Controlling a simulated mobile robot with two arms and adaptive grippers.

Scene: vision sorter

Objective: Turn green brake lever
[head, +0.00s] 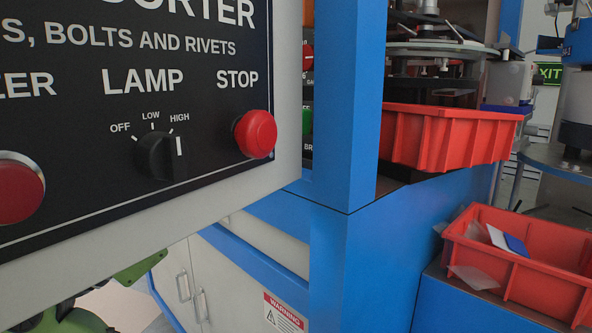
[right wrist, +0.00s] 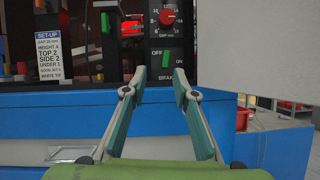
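The green brake lever (right wrist: 166,58) is on a black panel straight ahead in the right wrist view. It stands roughly upright above the word BRAKE. My right gripper (right wrist: 160,78) is open and empty, its two fingers spread below and either side of the lever. The fingers look apart from the lever; the exact distance is unclear. In the head view only a sliver of the green lever (head: 307,120) shows between the grey panel and the blue post. My right gripper is hidden there, and I see no left gripper.
A red knob (right wrist: 167,17) sits above the lever. A large pale panel edge (right wrist: 255,50) is close on the right. In the head view, the control panel with a lamp dial (head: 160,157) and red stop button (head: 255,133) fills the left. A blue post (head: 348,100) stands beside it.

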